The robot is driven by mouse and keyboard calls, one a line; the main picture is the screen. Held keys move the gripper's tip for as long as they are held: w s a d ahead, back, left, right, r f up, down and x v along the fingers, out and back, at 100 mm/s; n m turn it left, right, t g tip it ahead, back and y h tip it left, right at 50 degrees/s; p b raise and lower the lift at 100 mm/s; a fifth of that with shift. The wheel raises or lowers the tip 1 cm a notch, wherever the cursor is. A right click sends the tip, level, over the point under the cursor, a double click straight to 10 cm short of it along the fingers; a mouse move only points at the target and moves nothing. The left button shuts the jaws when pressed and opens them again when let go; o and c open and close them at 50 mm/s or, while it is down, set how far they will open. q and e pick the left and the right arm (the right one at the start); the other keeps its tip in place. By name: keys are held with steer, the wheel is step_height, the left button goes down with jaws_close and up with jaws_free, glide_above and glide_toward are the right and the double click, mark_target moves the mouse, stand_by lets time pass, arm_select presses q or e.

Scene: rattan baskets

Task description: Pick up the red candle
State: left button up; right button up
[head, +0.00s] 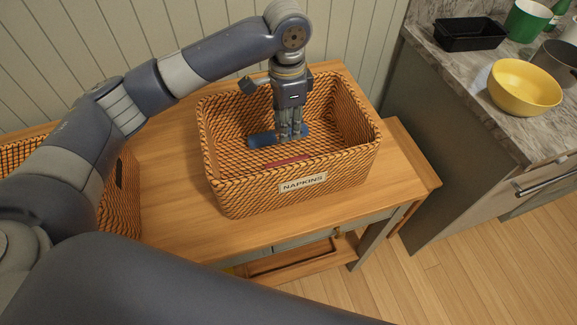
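A red candle (287,163) lies inside the basket labelled NAPKINS, close to its front wall; only a thin red strip of it shows above the rim. My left gripper (291,138) points down into this basket, with its fingertips low and a little behind the red candle in the picture. Its fingers look close together from this side, and I cannot tell whether they are open or shut. A blue object (262,139) lies on the basket floor beside and behind the fingers. My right gripper is not in view.
The woven NAPKINS basket (236,200) stands on a wooden table (180,215). A second basket (122,205) is at the left, partly hidden by my arm. At right, a counter holds a yellow bowl (524,88), a black tray (470,34) and a green container (526,20).

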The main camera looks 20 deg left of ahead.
arm_select(q)
steer(key=f, duration=0.2)
glide_above(288, 160)
step_height(288, 160, down, 5)
steer(key=shift+w+a+r, duration=0.1)
steer(key=shift+f+p, duration=0.6)
steer(key=shift+f, duration=2.25)
jaws_close()
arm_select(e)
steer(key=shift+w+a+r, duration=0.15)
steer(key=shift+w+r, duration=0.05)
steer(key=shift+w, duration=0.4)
